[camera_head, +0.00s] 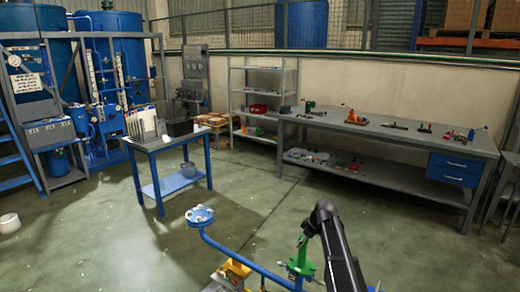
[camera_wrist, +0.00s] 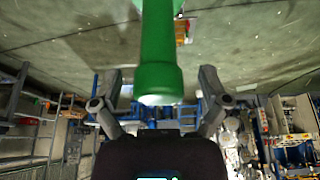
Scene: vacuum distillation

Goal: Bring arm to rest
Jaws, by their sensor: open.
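My gripper (camera_wrist: 160,84) is open in the wrist view, its two fingers spread wide to the left and right. A green rounded bar (camera_wrist: 160,40) comes down from the top edge between the fingers. I see a gap on each side of it and cannot tell its depth. In the head view my black arm (camera_head: 338,248) reaches up from the bottom edge, right of centre. Its upper bend is beside a green valve (camera_head: 300,263) on a blue pipe (camera_head: 245,259). My gripper cannot be made out in the head view.
A long grey workbench (camera_head: 390,131) with small items lines the right wall. Blue tanks (camera_head: 105,25) stand at the back left.

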